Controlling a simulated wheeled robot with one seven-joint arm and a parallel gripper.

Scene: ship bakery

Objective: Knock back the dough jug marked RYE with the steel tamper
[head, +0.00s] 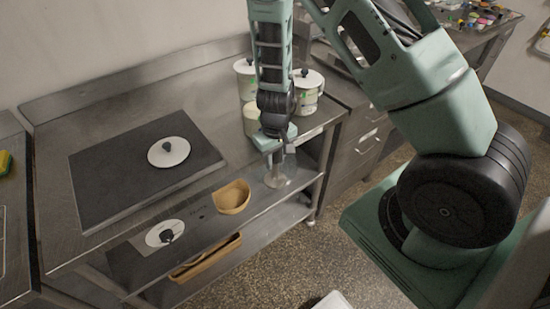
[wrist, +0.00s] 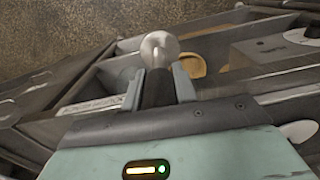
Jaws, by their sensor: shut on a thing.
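My gripper (head: 277,145) is shut on the steel tamper (head: 280,174), whose shiny round foot hangs down near the counter's front right edge. In the wrist view the tamper's foot (wrist: 160,47) shows beyond my gripper (wrist: 158,88), its dark handle between the fingers. Several pale jugs stand at the back right of the counter. One jug (head: 251,120) beside my gripper is partly hidden by it and shows no lid. A lidded jug (head: 308,98) with a green mark stands to the right, another (head: 243,84) behind. I cannot read RYE on any.
A dark board (head: 100,170) bears a white lid (head: 168,151) with a black knob. A tan tray (head: 205,260) sits on the lower shelf. Bare counter lies between board and jugs.

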